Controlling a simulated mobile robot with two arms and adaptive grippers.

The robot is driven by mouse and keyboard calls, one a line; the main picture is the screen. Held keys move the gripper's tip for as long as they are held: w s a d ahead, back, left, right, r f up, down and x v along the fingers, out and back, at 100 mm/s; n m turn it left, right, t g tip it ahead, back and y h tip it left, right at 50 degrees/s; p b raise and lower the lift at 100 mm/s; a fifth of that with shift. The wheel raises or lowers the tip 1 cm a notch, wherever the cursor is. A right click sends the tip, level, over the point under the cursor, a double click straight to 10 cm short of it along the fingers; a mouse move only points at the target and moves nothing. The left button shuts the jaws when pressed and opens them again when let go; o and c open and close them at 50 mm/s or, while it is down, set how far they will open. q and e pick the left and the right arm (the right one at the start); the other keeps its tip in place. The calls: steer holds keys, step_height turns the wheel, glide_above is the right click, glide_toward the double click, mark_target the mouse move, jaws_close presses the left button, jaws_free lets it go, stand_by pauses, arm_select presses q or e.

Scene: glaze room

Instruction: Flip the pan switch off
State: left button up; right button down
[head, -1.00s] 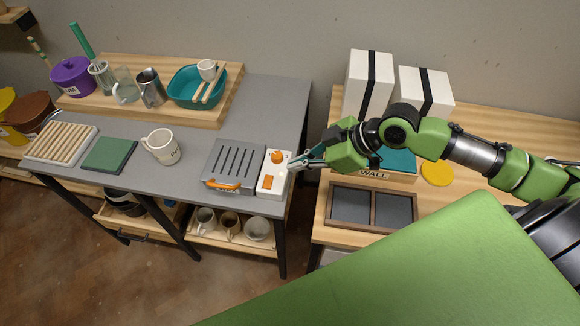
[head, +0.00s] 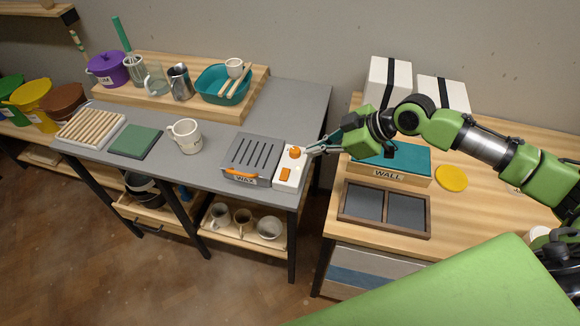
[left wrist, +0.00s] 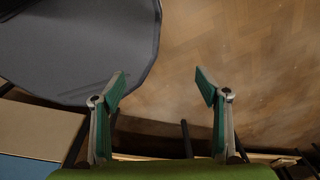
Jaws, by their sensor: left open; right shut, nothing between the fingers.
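The grey wax pan (head: 252,155), labelled WAX, sits at the right end of the grey table with an orange handle at its front. Beside it on the right is a white control box (head: 281,186) with a round orange knob (head: 295,152) and an orange rocker switch (head: 285,174). I cannot tell which way the rocker is tipped. My right gripper (head: 309,151) is shut and empty, its fingertips just right of the knob; I cannot tell whether they touch. My left gripper (left wrist: 158,86) is open and empty in the left wrist view, above the floor.
A white mug (head: 187,137), a green pad (head: 135,141) and a slatted rack (head: 91,128) stand on the grey table. To the right, a wooden table holds a teal-topped WALL box (head: 392,176), a divided tray (head: 384,229) and a yellow disc (head: 451,178). A gap separates the tables.

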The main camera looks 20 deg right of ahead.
steer(key=p, duration=0.3)
glide_above(284, 170)
steer(key=s, duration=0.2)
steer(key=f, duration=0.6)
steer(key=shift+d+f, duration=0.35)
steer(key=shift+d, duration=0.05)
steer(key=f, duration=0.2)
steer(key=shift+w+d+f, duration=0.1)
steer(key=shift+w+f, duration=0.1)
steer(key=shift+f, duration=0.15)
steer(key=shift+d+f+p, duration=0.15)
steer(key=shift+f+p, duration=0.2)
steer(key=shift+f, duration=0.45)
arm_select(q)
steer(key=r, duration=0.2)
steer(key=s+r, duration=0.1)
steer(key=shift+s+r, duration=0.15)
steer(key=shift+r, duration=0.2)
